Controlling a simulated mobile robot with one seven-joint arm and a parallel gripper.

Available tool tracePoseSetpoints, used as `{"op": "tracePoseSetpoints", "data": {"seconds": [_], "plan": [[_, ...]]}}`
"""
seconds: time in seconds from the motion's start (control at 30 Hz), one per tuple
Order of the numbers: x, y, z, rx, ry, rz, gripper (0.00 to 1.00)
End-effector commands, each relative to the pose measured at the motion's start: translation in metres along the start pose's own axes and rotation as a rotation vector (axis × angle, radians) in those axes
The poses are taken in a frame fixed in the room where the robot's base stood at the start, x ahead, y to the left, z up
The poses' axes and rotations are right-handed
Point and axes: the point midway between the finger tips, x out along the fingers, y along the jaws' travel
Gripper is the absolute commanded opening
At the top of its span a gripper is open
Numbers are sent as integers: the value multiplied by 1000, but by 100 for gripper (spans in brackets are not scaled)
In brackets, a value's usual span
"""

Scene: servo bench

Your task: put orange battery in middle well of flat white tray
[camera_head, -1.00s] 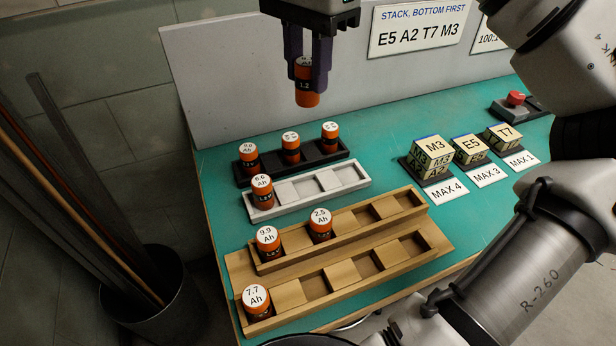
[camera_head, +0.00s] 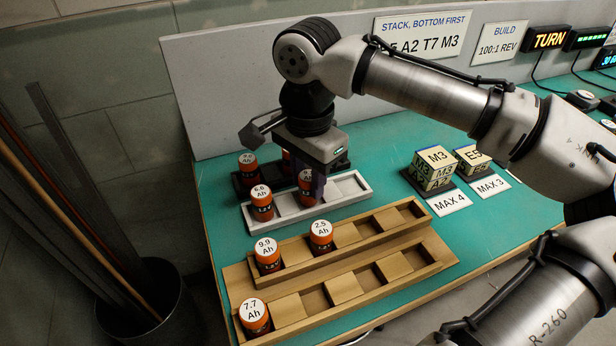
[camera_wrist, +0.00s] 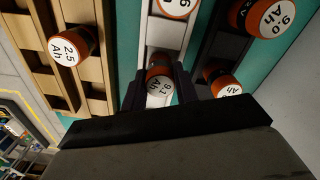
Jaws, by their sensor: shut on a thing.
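My gripper (camera_head: 311,188) is shut on an orange battery (camera_head: 306,197) with a white top. In the wrist view the battery (camera_wrist: 159,88) sits upright between my fingers (camera_wrist: 161,94), its label partly readable as 9.1 Ah. The flat white tray (camera_head: 337,207) lies below, with a 6.6 Ah battery (camera_head: 262,205) in its left well. The held battery is at the middle of the white tray. I cannot tell whether its base touches the well floor or hangs just above it. The right well looks empty.
A black tray (camera_head: 238,186) with batteries stands just behind, partly hidden by my gripper. In front, a stepped wooden rack (camera_head: 432,262) holds batteries 9.9 (camera_head: 267,255), 2.5 (camera_head: 321,237) and 7.7 (camera_head: 254,317). Block stacks (camera_head: 433,170) stand to the right.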

Motion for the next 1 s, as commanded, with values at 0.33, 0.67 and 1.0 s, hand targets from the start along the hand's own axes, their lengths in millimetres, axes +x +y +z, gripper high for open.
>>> {"op": "tracePoseSetpoints", "data": {"seconds": [0.33,0.67,1.0], "plan": [[5,0,0,0,-1,0,4],[5,0,0,0,-1,0,51],[-13,-1,0,1,1,-2,51]]}}
